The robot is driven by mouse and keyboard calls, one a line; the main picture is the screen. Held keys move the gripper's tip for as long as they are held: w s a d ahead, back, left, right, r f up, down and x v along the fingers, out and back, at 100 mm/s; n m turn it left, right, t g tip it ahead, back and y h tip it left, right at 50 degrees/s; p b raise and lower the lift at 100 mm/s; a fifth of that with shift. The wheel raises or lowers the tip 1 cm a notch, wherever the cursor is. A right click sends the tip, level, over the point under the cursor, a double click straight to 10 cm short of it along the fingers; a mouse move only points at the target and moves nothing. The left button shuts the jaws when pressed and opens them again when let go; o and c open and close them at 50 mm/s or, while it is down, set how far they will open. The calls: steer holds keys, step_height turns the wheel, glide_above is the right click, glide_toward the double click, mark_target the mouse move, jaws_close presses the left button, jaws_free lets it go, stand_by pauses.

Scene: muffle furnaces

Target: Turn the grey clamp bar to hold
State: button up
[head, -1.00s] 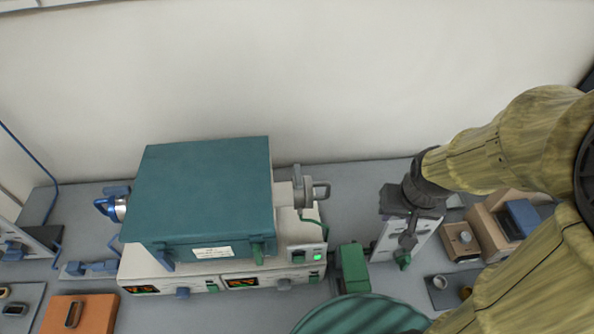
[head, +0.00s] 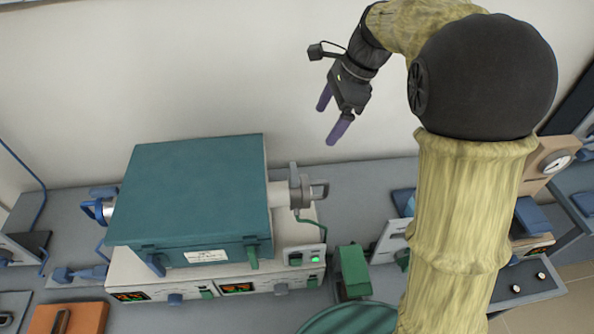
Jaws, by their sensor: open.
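A grey clamp fitting (head: 301,192) with an upright bar and a small loop handle sits on the right side of the teal furnace box (head: 195,195). I cannot tell for certain that this is the clamp bar meant. My gripper (head: 331,118) is raised in front of the pale wall, above and to the right of the grey fitting, and apart from it. Its two purple-tipped fingers are spread, point down and left, and hold nothing.
The furnace stands on a white control unit (head: 218,288) with lit displays. A green block (head: 353,270) stands to its right. A white panel (head: 390,241) is partly hidden by my arm. A blue-handled fitting (head: 98,211) is on the furnace's left side. Air above the furnace is clear.

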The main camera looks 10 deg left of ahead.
steer(key=shift+s+a+r, duration=0.1)
steer(key=shift+a+r, duration=0.05)
steer(key=shift+r, duration=0.1)
steer(key=shift+f, duration=0.1)
steer(key=p, duration=0.2)
glide_toward(294, 172)
steer(key=x, duration=0.8)
steer(key=shift+f, duration=0.3)
steer(key=shift+c, duration=0.2)
